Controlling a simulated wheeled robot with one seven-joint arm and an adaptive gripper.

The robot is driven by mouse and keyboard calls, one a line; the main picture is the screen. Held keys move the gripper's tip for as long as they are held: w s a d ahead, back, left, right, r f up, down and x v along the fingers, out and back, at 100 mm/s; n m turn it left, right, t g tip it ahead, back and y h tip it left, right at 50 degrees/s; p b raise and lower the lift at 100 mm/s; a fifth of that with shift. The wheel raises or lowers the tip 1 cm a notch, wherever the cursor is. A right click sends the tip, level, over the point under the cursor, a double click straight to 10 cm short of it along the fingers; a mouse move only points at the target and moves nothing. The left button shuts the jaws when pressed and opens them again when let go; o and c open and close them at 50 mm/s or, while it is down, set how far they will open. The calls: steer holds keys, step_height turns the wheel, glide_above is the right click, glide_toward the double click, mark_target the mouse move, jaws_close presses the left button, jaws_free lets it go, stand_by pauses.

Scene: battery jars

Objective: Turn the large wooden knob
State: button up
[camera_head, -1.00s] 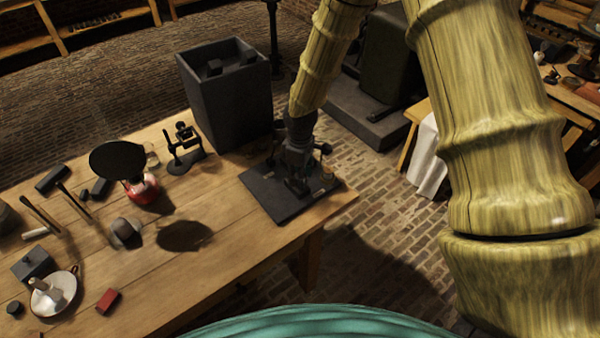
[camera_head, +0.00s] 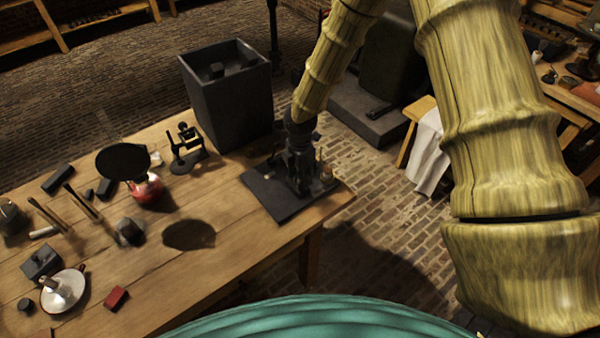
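My gripper (camera_head: 301,180) is dark and points down over a dark flat board (camera_head: 283,203) at the right end of the wooden table. The large wooden knob cannot be made out; my gripper and wrist cover much of the board. A small brownish thing (camera_head: 325,171) shows at the board's right side, just beside my gripper, too small to identify. My fingers are dark against the dark board, so I cannot tell whether they are open, shut or touching anything.
A tall dark open box (camera_head: 228,105) stands behind the board, close to my arm. A black metal stand (camera_head: 187,150), a red burner-like thing with a black disc (camera_head: 147,190), and a white dish (camera_head: 64,298) are on the table (camera_head: 255,245). The table's front edge is near the board.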

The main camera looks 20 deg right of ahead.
steer(key=n+p, duration=0.2)
steer(key=n, duration=0.3)
steer(key=shift+d+r+n, duration=0.1)
steer(key=shift+r+n, duration=0.05)
steer(key=shift+n, duration=0.15)
steer(key=n+p, duration=0.2)
steer(key=n, duration=0.2)
steer(key=shift+n, duration=0.3)
steer(key=shift+p, duration=0.3)
steer(key=o, duration=1)
step_height(320, 180, up, 12)
steer(key=shift+f, duration=0.1)
steer(key=shift+f, duration=0.1)
